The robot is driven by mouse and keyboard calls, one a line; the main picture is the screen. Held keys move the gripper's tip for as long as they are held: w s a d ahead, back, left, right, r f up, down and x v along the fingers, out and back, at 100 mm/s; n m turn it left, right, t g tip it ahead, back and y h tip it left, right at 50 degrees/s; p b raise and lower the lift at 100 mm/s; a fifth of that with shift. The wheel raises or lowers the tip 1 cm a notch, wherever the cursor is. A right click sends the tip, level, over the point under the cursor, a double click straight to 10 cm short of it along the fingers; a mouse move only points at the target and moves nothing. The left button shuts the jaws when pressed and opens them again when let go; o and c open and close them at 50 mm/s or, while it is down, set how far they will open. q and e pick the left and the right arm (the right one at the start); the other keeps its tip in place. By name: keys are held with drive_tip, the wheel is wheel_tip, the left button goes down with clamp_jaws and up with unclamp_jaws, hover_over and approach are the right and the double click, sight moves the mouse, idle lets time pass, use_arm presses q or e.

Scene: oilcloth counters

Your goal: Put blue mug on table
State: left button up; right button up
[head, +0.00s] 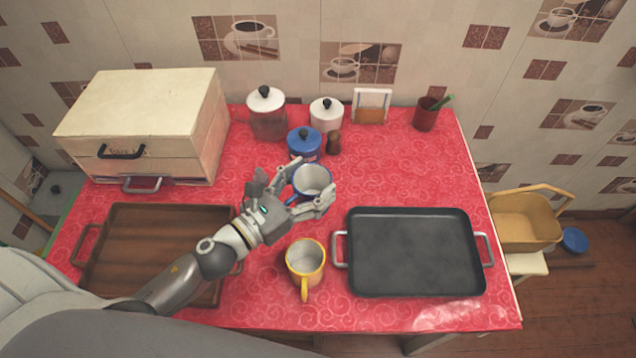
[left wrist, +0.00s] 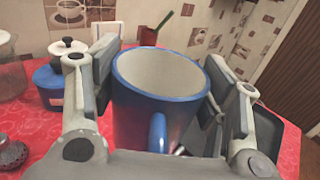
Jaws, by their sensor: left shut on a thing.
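The blue mug (head: 311,181) has a white inside and stands out near the middle of the red table (head: 385,180) in the head view. My left gripper (head: 308,187) is shut on the blue mug, with a finger on each side of it. In the left wrist view the mug (left wrist: 160,100) fills the space between the two fingers, upright, its blue handle towards the camera. Its base is hidden, so I cannot tell whether it touches the table. My right gripper is not in view.
A yellow mug (head: 305,258) stands just in front of my left gripper. A black tray (head: 415,255) lies to the right, a brown wooden tray (head: 150,240) to the left. Lidded jars (head: 267,115) and a blue canister (head: 303,145) stand behind. A bread box (head: 140,125) is back left.

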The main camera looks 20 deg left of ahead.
sight(308, 184)
use_arm(q)
drive_tip(key=w+f, duration=0.3)
drive_tip(key=w+f+b, duration=0.1)
drive_tip(key=w+f, duration=0.1)
drive_tip(key=shift+w+a+f, duration=0.1)
drive_tip(key=shift+w+a, duration=0.05)
drive_tip(key=shift+a, duration=0.2)
drive_tip(key=shift+w+f, duration=0.35)
drive_tip(key=shift+f, duration=0.1)
drive_tip(key=f, duration=0.3)
drive_tip(key=shift+w+a, duration=0.1)
drive_tip(key=shift+w, duration=0.15)
drive_tip(key=shift+f, duration=0.25)
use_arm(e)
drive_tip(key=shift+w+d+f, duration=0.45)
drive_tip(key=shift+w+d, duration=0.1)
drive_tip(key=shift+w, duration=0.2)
use_arm(q)
drive_tip(key=shift+f, duration=0.15)
drive_tip(key=o, duration=1.2)
drive_tip(key=shift+s, duration=0.1)
drive_tip(key=shift+o, duration=0.2)
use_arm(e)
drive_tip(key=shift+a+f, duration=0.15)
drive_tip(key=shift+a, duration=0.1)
